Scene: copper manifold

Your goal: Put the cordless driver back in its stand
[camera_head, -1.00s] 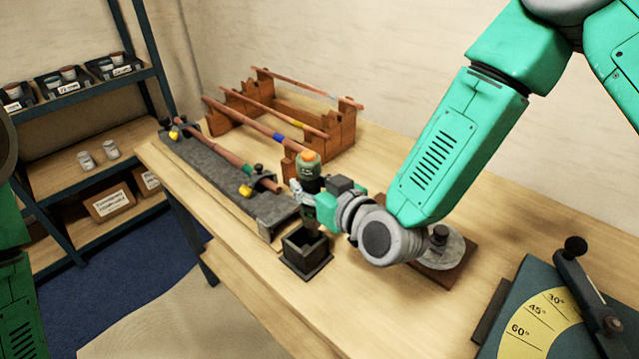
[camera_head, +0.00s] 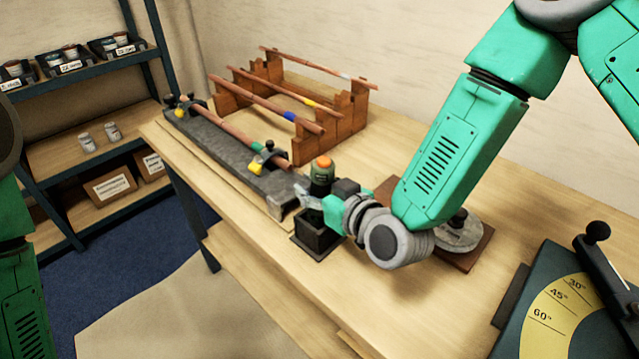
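The cordless driver (camera_head: 322,177) is dark green with an orange top and stands upright. My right gripper (camera_head: 315,200) is closed around its body from the right; its fingers are partly hidden. The stand (camera_head: 318,241) is a small dark square box on a flat base near the table's front edge. The driver is directly above the stand, and its lower end appears to reach into the opening; how deep I cannot tell. Part of my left arm shows at the left edge, but its gripper is out of view.
A grey block fixture (camera_head: 225,150) with a copper pipe and clamps lies left of the stand. A wooden rack (camera_head: 340,128) with copper pipes stands behind. A round grey piece on a board (camera_head: 458,238) and an angle-marked tool (camera_head: 560,310) are at right.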

